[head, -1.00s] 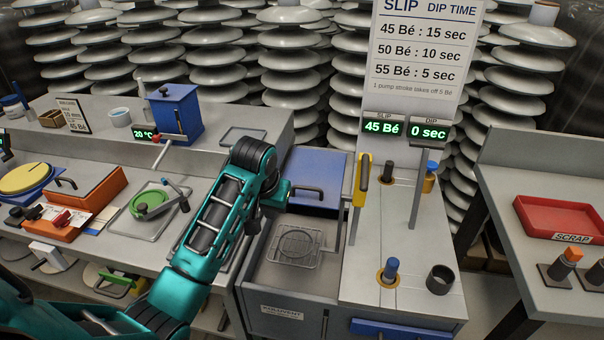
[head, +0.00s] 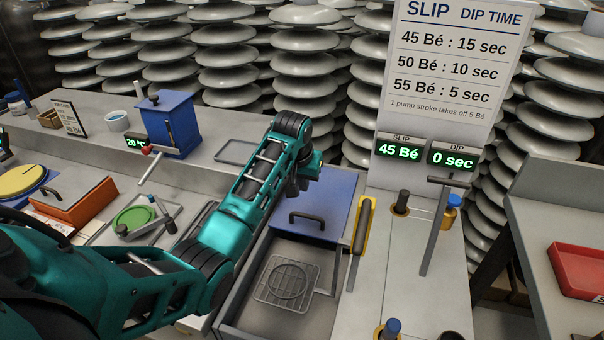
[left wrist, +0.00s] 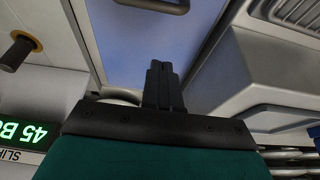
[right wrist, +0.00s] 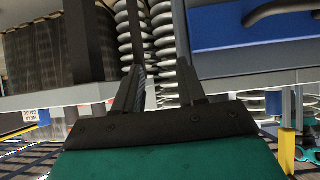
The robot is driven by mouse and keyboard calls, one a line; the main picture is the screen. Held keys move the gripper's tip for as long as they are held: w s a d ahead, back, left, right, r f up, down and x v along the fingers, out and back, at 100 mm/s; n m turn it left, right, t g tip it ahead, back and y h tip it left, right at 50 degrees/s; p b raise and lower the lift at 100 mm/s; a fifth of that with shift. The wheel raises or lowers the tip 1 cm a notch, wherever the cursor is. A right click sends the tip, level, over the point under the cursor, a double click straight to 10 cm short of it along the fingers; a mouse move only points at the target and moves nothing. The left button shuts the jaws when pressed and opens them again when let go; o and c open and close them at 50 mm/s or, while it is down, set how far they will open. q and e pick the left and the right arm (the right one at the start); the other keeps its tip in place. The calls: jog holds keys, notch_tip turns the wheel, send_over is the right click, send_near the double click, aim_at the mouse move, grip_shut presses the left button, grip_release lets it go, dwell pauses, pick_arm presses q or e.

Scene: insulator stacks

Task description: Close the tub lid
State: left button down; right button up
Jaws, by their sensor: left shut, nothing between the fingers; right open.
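The tub lid is a flat blue panel (head: 325,195) with a dark bar handle (head: 307,222). It lies behind the open front part of the grey tub (head: 262,332), where a wire rack (head: 287,284) shows inside. My left gripper (head: 298,188) is over the lid, beyond its handle as seen in the head view. In the left wrist view its fingers (left wrist: 161,68) are together and empty, with the blue lid (left wrist: 145,42) and the handle (left wrist: 158,5) ahead. My right gripper (right wrist: 158,66) is open and empty, seen only in its wrist view.
A yellow-edged post (head: 362,235), a T-handled rod (head: 435,225) and black and blue knobs stand right of the tub. A blue box (head: 171,120) stands at the back left. A blue drawer front (right wrist: 230,28) is near my right gripper.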

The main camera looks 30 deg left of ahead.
aim_at(300, 220)
pick_arm(q)
jog(key=x, duration=0.4)
jog(key=shift+w+f+b, duration=0.1)
jog(key=shift+f+b, duration=0.25)
jog(key=shift+b, duration=0.05)
jog(key=s, duration=0.1)
jog(key=s+p, duration=0.1)
jog(key=shift+s+d, duration=0.35)
jog(key=shift+d, duration=0.05)
jog(key=shift+s+d+f, duration=0.1)
jog(key=shift+s+f, duration=0.05)
jog(key=shift+s, duration=0.4)
